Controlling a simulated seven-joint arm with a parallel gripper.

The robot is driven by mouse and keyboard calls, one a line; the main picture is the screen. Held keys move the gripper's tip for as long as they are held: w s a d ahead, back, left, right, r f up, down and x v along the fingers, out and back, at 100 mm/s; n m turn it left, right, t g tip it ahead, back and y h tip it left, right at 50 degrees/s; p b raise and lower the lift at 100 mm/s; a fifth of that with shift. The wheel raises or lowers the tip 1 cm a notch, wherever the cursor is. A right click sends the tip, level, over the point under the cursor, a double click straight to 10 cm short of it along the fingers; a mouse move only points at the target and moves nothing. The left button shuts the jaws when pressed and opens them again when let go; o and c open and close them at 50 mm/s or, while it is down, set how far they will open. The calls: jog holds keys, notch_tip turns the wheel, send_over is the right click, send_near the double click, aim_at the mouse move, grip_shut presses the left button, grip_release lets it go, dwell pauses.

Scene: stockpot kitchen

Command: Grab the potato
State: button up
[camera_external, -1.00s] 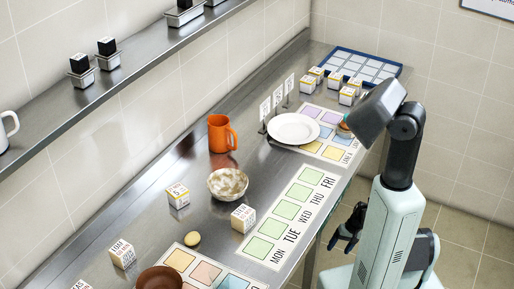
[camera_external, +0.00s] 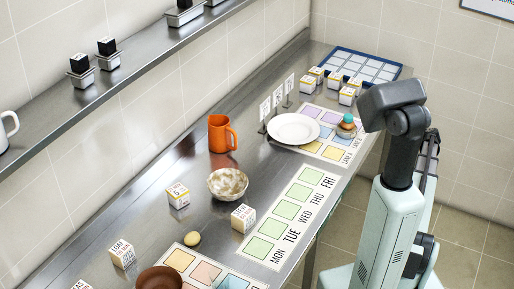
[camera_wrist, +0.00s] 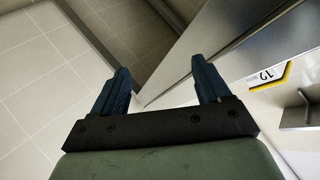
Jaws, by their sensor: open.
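The potato (camera_external: 193,239) looks like a small, smooth, tan-yellow oval. In the external view my arm stands off the counter's right side, well away from the potato; my gripper cannot be made out clearly there. The potato does not show in the wrist view.
Around the potato are a brown bowl (camera_external: 159,279), a speckled bowl (camera_external: 228,183) and lettered cubes (camera_external: 178,195). Farther back are an orange mug (camera_external: 221,134), a white plate (camera_external: 294,129) and a blue-rimmed tray (camera_external: 340,53). A shelf (camera_external: 130,60) runs above the counter's left side.

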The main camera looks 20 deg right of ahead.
jog(key=w+a+r+n+t+y, duration=0.1)
jog(key=w+a+r+n, duration=0.2)
jog(key=w+r, duration=0.55)
jog(key=w+a+r+n+t+y, duration=0.2)
jog(key=w+a+r+n, duration=0.1)
jog(key=r, duration=1.1)
jog(key=w+a+r+n+t+y, duration=0.1)
jog(key=w+a+r+n, duration=0.35)
jog(key=r, duration=0.75)
jog(key=s+a+f+n+g+y, duration=0.15)
jog(key=a+n+g+y, duration=0.35)
jog(key=a, duration=2.5)
jog(key=s+a+f+n+g, duration=0.25)
jog(key=s+a, duration=0.35)
jog(key=a, duration=0.5)
jog(key=s+a+f+n+g+h, duration=0.1)
jog(key=s+a+n+g, duration=0.15)
jog(key=s+a, duration=0.6)
jog(key=s+a+f+n+g, duration=0.2)
jog(key=s+a+g, duration=0.2)
jog(key=a, duration=1)
jog(key=n+g+h, duration=0.4)
jog(key=n+h, duration=0.2)
send_near(195, 233)
jog(key=shift+x, duration=4.85)
